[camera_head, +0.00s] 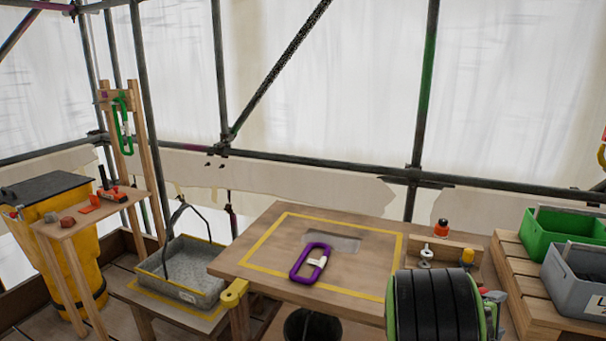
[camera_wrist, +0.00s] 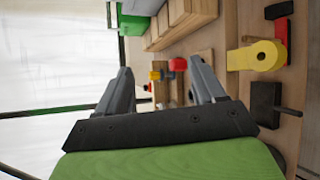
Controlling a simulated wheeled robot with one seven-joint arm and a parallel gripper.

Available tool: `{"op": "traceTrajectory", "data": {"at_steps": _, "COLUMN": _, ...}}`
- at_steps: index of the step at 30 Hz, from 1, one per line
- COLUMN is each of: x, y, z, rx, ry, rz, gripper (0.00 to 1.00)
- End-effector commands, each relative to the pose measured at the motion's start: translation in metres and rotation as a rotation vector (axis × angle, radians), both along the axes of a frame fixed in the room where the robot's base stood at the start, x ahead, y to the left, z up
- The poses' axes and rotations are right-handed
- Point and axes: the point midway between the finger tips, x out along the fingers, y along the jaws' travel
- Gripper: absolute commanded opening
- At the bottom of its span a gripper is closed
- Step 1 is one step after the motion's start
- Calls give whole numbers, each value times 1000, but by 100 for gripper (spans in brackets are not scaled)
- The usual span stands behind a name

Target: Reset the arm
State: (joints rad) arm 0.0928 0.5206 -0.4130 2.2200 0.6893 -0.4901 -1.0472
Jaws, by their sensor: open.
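My gripper (camera_wrist: 160,72) is open in the wrist view, with its two grey fingers apart and nothing held between them. Beyond the fingers, small red and yellow-topped items (camera_wrist: 177,65) stand on a wooden surface, apart from the gripper as far as I can tell. In the head view, a black ribbed part with a green rim, which looks like part of my arm, is at the lower right, in front of the wooden table (camera_head: 265,272). My fingers are not visible there. A purple carabiner (camera_head: 296,262) lies on the table inside a yellow outline.
A green carabiner (camera_head: 122,126) hangs on a wooden stand at left. A grey tray (camera_head: 160,271) with a raised handle sits beside the table. A yellow bin (camera_head: 52,226) is far left. Green (camera_head: 556,247) and grey (camera_head: 570,287) crates stand right. Scaffold poles cross behind.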

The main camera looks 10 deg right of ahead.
Motion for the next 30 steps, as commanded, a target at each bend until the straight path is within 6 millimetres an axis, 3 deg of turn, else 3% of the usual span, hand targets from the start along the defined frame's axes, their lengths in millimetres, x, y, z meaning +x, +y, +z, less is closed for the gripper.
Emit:
{"op": "traceTrajectory", "data": {"at_steps": 1, "x": -4, "y": 21, "z": 22, "rx": 148, "ry": -129, "rz": -37, "gripper": 68}}
{"op": "traceTrajectory", "data": {"at_steps": 5, "x": -17, "y": 96, "z": 49, "rx": 574, "ry": -378, "rz": -127, "gripper": 68}}
{"op": "traceTrajectory", "data": {"at_steps": 8, "x": -35, "y": 166, "z": 75, "rx": 876, "ry": -477, "rz": -169, "gripper": 68}}
{"op": "traceTrajectory", "data": {"at_steps": 12, "x": -85, "y": 263, "z": 113, "rx": 1212, "ry": -485, "rz": -211, "gripper": 68}}
{"op": "traceTrajectory", "data": {"at_steps": 15, "x": -130, "y": 312, "z": 130, "rx": 1346, "ry": -433, "rz": -239, "gripper": 68}}
{"op": "traceTrajectory", "data": {"at_steps": 18, "x": -165, "y": 338, "z": 135, "rx": 1400, "ry": -387, "rz": -266, "gripper": 68}}
{"op": "traceTrajectory", "data": {"at_steps": 21, "x": -180, "y": 348, "z": 134, "rx": 1413, "ry": -363, "rz": -282, "gripper": 68}}
{"op": "traceTrajectory", "data": {"at_steps": 30, "x": -181, "y": 348, "z": 132, "rx": 1416, "ry": -362, "rz": -287, "gripper": 68}}
